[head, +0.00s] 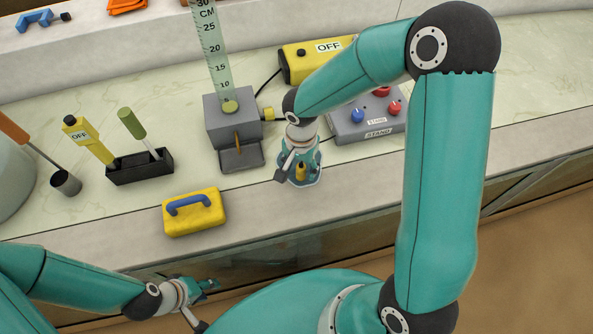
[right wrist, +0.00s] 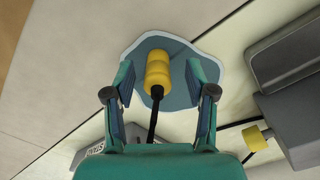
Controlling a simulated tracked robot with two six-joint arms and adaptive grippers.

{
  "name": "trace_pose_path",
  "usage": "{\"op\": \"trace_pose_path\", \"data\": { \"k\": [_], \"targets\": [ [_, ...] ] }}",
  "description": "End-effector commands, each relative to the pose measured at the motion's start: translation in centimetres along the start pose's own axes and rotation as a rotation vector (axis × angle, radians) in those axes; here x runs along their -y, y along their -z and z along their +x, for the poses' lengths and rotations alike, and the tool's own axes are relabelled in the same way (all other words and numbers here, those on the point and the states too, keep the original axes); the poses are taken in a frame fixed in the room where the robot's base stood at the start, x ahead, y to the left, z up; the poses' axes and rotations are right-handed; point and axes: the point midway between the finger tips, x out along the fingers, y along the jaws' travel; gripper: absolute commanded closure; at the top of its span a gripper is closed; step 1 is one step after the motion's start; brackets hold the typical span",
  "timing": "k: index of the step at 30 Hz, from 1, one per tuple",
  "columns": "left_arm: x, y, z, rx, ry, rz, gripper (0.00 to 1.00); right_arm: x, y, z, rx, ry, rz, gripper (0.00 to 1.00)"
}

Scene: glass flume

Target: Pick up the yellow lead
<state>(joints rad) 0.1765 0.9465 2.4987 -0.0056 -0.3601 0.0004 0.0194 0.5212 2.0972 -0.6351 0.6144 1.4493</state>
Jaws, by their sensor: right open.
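The yellow lead, a ribbed yellow plug on a black cable (right wrist: 158,70), lies over a blue-grey patch (right wrist: 181,97) on the bench, seen in the right wrist view. Its yellow end also shows in the head view (head: 300,172). My right gripper (right wrist: 160,76) is open, with one finger on each side of the plug; whether they touch it I cannot tell. In the head view my right gripper (head: 301,168) points down at the bench's front edge and partly hides the lead. My left gripper (head: 205,304) is open and empty, low in front of the bench.
A grey block with an upright scale (head: 233,118) and yellow plug (head: 268,114) stands left of my right gripper. A grey knob box (head: 365,122) is right, a yellow OFF box (head: 305,62) behind. A yellow case (head: 195,222) and black tray (head: 140,168) are further left.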

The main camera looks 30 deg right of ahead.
Motion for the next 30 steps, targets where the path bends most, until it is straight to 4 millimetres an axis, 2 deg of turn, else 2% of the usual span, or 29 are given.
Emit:
{"op": "trace_pose_path", "data": {
  "k": [6,8,15,17,30],
  "targets": [
    [0.00,-0.01,0.01,0.000,0.000,0.000,0.60,-0.01,0.00,0.14,0.000,0.000,0.001,0.44],
    [0.00,-0.01,0.01,0.000,0.000,0.000,0.60,-0.01,0.01,0.13,0.000,0.000,0.000,0.53],
    [0.00,-0.02,0.01,0.000,0.000,0.000,0.60,0.01,0.01,0.11,0.000,0.000,0.000,0.93],
    [0.00,-0.02,0.01,0.000,0.000,0.000,0.60,0.01,0.01,0.10,0.000,0.000,0.000,1.00],
    [0.00,-0.01,-0.01,0.000,0.000,0.000,0.60,0.09,0.06,-0.43,-0.002,0.002,-0.001,1.00]
  ]
}}
